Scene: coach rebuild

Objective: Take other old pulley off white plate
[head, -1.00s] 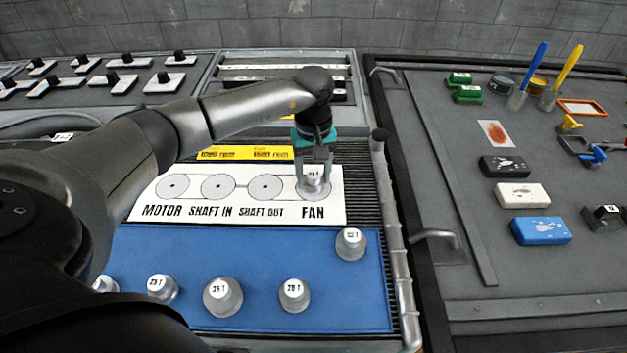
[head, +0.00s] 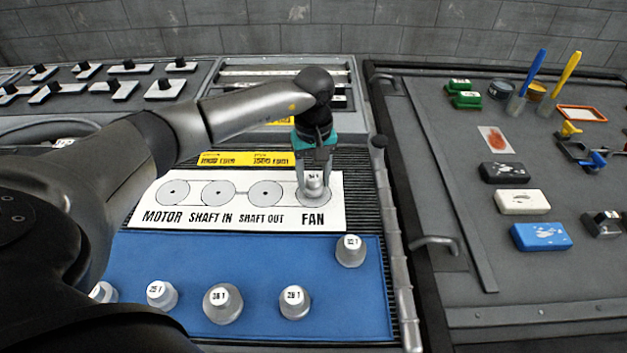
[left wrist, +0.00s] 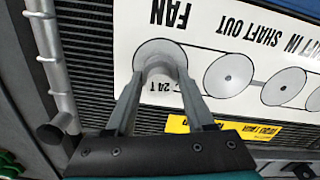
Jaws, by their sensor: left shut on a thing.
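The white plate (head: 150,215) carries a row of printed circles labelled MOTOR, SHAFT IN, SHAFT OUT and FAN. A silver pulley (head: 313,187) with a white number label stands on the FAN circle at the plate's right end. My left gripper (head: 314,178) points down over it and is shut on it. In the left wrist view the pulley (left wrist: 160,62) sits between the two fingertips, over the FAN circle. The other circles on the plate are bare. My right gripper is in neither view.
A blue mat (head: 250,258) in front of the plate holds several silver pulleys, one (head: 351,251) at its right. A ribbed metal rail (head: 392,240) runs along the right side. The right-hand bench (head: 445,180) carries blocks, jars and tools.

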